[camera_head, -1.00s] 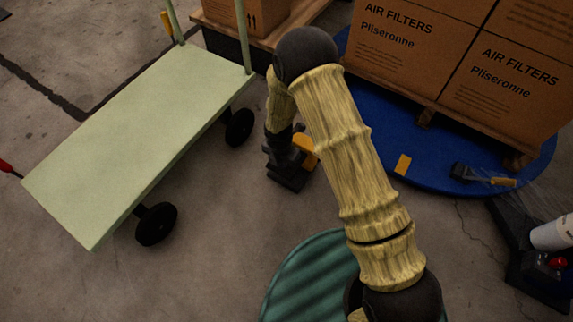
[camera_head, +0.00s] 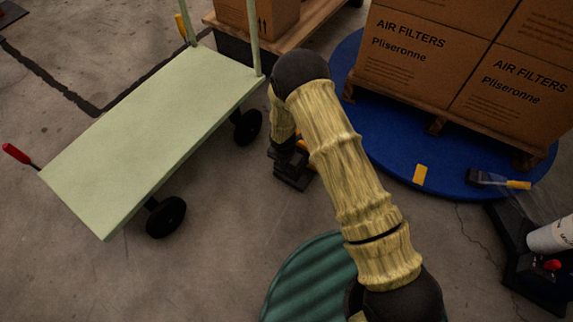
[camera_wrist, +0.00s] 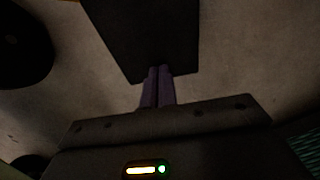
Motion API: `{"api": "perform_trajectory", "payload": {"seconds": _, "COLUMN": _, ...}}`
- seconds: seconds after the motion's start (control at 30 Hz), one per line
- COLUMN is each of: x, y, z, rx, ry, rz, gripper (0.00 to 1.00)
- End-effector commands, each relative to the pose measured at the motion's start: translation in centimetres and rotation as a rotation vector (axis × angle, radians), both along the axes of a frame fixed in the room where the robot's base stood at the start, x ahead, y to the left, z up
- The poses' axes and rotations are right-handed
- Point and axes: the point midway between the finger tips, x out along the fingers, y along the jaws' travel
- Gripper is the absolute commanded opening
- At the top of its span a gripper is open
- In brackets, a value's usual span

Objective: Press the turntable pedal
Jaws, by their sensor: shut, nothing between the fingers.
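My gripper (camera_wrist: 158,72) is shut and empty, its two purple fingers together and pointing down in the wrist view. Their tips overlap the near edge of a dark flat plate (camera_wrist: 148,32), which appears to be the pedal; I cannot tell whether they touch it. In the head view my gripper (camera_head: 292,176) is a dark shape low over the floor beside the turntable, partly behind my arm. The pedal is hidden there by my arm. The blue round turntable (camera_head: 385,135) carries a pallet of stacked boxes (camera_head: 425,55) and has a yellow mark on its rim.
A pale green cart (camera_head: 150,130) with black wheels stands left of my gripper; a wheel (camera_wrist: 22,45) shows in the wrist view. A dark machine with a white roll (camera_head: 551,236) stands at the right. Bare floor lies between.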

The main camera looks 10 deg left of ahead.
Motion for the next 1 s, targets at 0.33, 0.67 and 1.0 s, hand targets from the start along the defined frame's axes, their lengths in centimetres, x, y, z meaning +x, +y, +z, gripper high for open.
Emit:
{"api": "perform_trajectory", "payload": {"seconds": 0.33, "x": 0.2, "y": -0.8, "z": 1.2, "rx": -0.013, "ry": -0.002, "rz": -0.011, "gripper": 0.0}}
{"api": "perform_trajectory", "payload": {"seconds": 0.67, "x": -1.0, "y": 0.5, "z": 5.6, "rx": -0.002, "ry": -0.002, "rz": -0.001, "gripper": 0.0}}
{"api": "perform_trajectory", "payload": {"seconds": 1.0, "x": -2.8, "y": 0.9, "z": 11.7, "rx": 0.001, "ry": -0.001, "rz": -0.01, "gripper": 0.0}}
